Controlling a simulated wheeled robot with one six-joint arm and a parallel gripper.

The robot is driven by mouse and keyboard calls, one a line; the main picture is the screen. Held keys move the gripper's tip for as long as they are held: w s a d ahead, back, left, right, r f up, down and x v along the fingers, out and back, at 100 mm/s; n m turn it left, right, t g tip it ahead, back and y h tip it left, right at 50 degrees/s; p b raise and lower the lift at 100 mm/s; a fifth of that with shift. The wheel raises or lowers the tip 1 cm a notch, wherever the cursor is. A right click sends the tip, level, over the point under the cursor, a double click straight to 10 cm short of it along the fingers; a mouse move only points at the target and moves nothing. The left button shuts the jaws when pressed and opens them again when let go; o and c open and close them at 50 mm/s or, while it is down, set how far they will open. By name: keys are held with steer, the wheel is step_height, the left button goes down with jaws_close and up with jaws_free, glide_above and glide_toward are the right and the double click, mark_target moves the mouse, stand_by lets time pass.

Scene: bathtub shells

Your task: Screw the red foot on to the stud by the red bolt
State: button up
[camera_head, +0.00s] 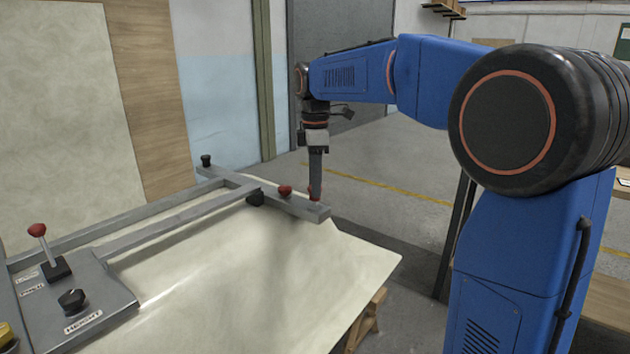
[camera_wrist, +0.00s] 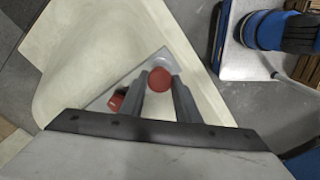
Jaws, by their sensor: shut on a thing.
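My gripper (camera_head: 315,192) points straight down at the near right end of the grey metal cross bar (camera_head: 301,206). Its two fingers are shut on the red foot, whose round red face (camera_wrist: 158,79) shows between the fingertips in the wrist view. In the head view only a little red of the foot (camera_head: 311,193) shows beside the fingertips, low over the bar end. The red bolt (camera_head: 285,190) stands on the bar just left of my gripper; it also shows in the wrist view (camera_wrist: 116,102). The stud is hidden under the foot and fingers.
The grey frame lies on an upturned cream bathtub shell (camera_head: 240,265). A black knob (camera_head: 206,160) stands at the bar's far end. A control plate (camera_head: 85,295) with a red-topped lever (camera_head: 38,230) is at lower left. Open floor lies behind the bar.

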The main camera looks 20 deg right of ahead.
steer(key=shift+f, duration=0.85)
steer(key=o, duration=1.1)
step_height(320, 180, up, 17)
steer(key=shift+r, duration=0.15)
step_height(320, 180, down, 9)
steer(key=n, duration=0.8)
steer(key=shift+n, duration=0.4)
steer(key=shift+f, duration=3.95)
